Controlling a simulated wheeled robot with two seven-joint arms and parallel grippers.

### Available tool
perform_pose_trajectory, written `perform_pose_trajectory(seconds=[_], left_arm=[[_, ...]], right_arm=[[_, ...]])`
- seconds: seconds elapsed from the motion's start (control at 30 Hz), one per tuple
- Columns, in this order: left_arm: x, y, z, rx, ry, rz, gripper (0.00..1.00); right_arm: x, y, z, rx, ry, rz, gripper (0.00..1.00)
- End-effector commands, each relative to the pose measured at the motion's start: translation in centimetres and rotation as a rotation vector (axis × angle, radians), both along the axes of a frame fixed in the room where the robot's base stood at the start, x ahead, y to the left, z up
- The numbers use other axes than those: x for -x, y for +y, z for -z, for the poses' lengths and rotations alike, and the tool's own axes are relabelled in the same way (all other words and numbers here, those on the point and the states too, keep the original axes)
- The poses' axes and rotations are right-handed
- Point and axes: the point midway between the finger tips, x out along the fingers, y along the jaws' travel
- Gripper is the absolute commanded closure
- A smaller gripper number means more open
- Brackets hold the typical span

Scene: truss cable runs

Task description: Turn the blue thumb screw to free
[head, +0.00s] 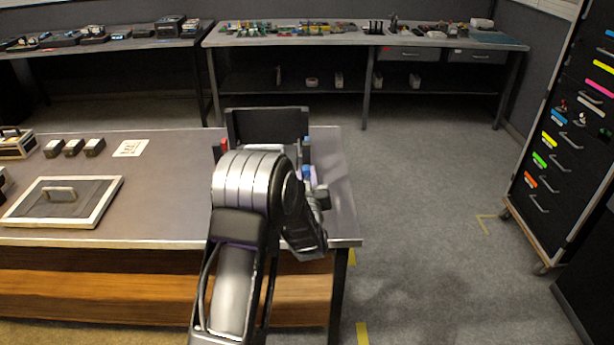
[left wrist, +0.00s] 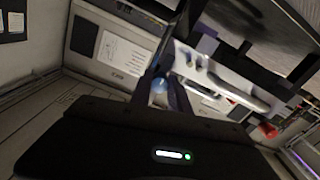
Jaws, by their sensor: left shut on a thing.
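The blue thumb screw (left wrist: 160,85) shows between the fingertips of my left gripper (left wrist: 163,88) in the left wrist view. The fingers are shut on it, one on each side. In the head view my left arm reaches over the right end of the table and hides most of the fixture. The left gripper (head: 308,182) shows only partly there, beside small blue parts. I cannot tell the screw's turned angle. My right gripper is in neither view.
A black panel (head: 267,125) stands behind my arm on the table (head: 180,180). A red knob shows in the left wrist view (left wrist: 268,130). A framed lid (head: 65,202) and several small boxes lie at left. The floor right of the table is clear up to the drawer cabinet (head: 565,140).

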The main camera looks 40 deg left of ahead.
Motion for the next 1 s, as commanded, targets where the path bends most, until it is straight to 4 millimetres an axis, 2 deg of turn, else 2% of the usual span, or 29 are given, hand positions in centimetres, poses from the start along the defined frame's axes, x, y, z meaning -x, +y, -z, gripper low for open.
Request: perform_pose_trajectory(seconds=[0.13, 0.67, 1.0], left_arm=[[0.0, 0.0, 0.0, 0.0, 0.0, 0.0, 1.0], [0.0, 0.0, 0.1, -0.021, 0.016, 0.0, 1.0], [0.0, 0.0, 0.2, -0.151, 0.113, 0.001, 1.0]], right_arm=[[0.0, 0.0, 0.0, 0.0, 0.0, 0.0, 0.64], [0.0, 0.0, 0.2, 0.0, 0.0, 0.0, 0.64], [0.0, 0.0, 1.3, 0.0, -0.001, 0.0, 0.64]])
